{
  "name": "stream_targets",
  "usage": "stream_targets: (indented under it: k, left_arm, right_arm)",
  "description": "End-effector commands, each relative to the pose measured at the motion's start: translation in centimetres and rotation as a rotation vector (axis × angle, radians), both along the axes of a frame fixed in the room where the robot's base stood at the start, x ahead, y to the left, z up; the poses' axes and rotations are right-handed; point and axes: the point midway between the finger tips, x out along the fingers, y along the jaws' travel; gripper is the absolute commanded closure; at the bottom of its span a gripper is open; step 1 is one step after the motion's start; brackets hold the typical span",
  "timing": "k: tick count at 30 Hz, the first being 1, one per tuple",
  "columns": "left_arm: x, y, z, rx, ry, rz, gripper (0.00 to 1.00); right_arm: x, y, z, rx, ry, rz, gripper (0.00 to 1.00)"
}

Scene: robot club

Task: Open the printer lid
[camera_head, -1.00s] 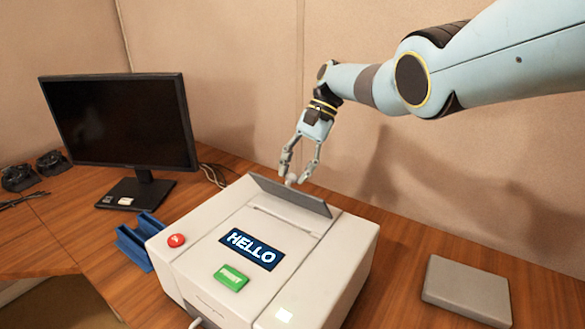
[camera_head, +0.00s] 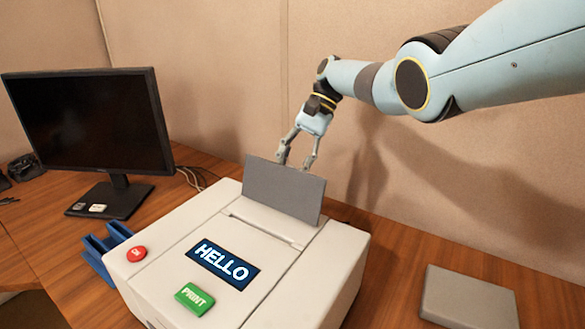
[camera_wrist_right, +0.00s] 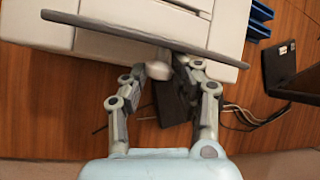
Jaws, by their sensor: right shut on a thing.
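The printer (camera_head: 290,258) is a white box with a "HELLO" screen (camera_head: 223,264), a red button (camera_head: 136,254) and a green PRINT button (camera_head: 194,298). Its grey lid (camera_head: 283,190) stands raised, roughly upright, near the rear of the printer's top. My right gripper (camera_head: 295,163) is behind the lid, and the lid hides part of its fingertips. In the right wrist view, the lid (camera_wrist_right: 140,33) shows as a thin edge, and the gripper's fingers are shut on a pale knob (camera_wrist_right: 158,70) beside it. My left gripper is not in view.
A black monitor (camera_head: 85,120) stands at the left, with cables behind it. A blue holder (camera_head: 105,248) sits beside the printer's left side. A flat grey box (camera_head: 468,297) lies on the wooden desk (camera_head: 400,265) at the right. A beige wall rises close behind.

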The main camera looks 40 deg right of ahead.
Motion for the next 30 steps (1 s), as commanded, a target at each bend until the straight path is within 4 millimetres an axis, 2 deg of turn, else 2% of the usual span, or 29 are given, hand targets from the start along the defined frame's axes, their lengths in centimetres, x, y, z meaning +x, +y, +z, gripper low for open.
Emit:
stream_targets:
  k: [1,10,24,25,30]
  left_arm:
    - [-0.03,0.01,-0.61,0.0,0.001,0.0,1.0]
    - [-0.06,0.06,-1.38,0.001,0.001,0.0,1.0]
    - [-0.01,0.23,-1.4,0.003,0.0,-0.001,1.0]
    - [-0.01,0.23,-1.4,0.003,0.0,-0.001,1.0]
    - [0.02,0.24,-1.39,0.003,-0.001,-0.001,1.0]
  right_arm:
    - [-0.67,-0.12,-1.42,0.002,0.024,0.0,1.0]
    - [-0.73,0.16,-1.52,0.046,0.042,0.004,1.0]
    - [-0.81,0.32,-1.49,0.055,0.048,0.006,1.0]
    - [-0.82,0.32,-1.49,0.055,0.048,0.006,0.7]
    - [-0.75,0.38,-1.43,0.057,0.046,0.006,0.49]
